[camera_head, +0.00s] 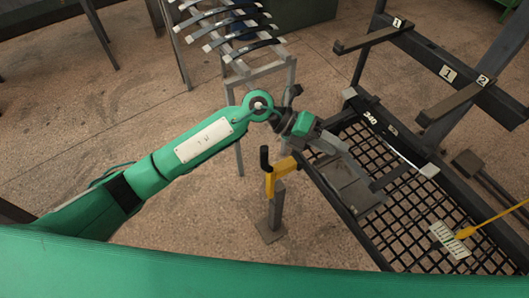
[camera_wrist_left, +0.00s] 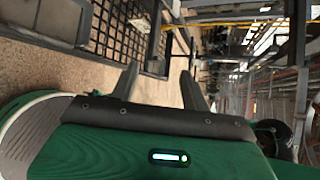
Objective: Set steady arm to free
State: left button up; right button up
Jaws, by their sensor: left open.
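A yellow arm (camera_head: 281,174) with an upright black knob sits on a short grey post with a square foot. It stands on the floor beside the mesh rack; I cannot tell for certain that it is the steady arm. My left gripper (camera_head: 330,146) reaches in above and to the right of it, over the rack's near left edge, apart from the black knob. In the left wrist view, the fingers of my left gripper (camera_wrist_left: 160,78) are spread with nothing between them. The yellow arm is not clear in that view. My right gripper is not in view.
A black mesh rack (camera_head: 405,205) fills the right side, with numbered brackets (camera_head: 449,73) above it. A yellow rod (camera_head: 490,221) crosses near a small label plate (camera_head: 450,240). A stand with curved leaf springs (camera_head: 228,31) is behind my arm. Open floor lies to the left.

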pick_arm(q)
jog(key=w+a+f+m+y, duration=0.2)
jog(key=a+f+y, duration=0.2)
jog(key=a+y, duration=0.2)
jog(key=t+y, duration=0.3)
jog(key=y, duration=0.4)
send_over(264, 153)
jog(key=w, duration=0.1)
jog(key=shift+d, duration=0.3)
jog(key=shift+w+a, duration=0.2)
jog(key=shift+a, duration=0.1)
jog(key=shift+a+f, duration=0.1)
jog(key=shift+f, duration=0.15)
notch_tip(264, 153, down, 12)
jog(key=p, duration=0.2)
jog(key=shift+p, duration=0.3)
jog(key=shift+f, duration=0.5)
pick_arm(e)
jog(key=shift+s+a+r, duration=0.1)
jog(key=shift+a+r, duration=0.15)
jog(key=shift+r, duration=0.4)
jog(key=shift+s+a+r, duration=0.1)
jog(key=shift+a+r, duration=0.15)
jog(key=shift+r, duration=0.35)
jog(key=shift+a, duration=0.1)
pick_arm(q)
grip_shut()
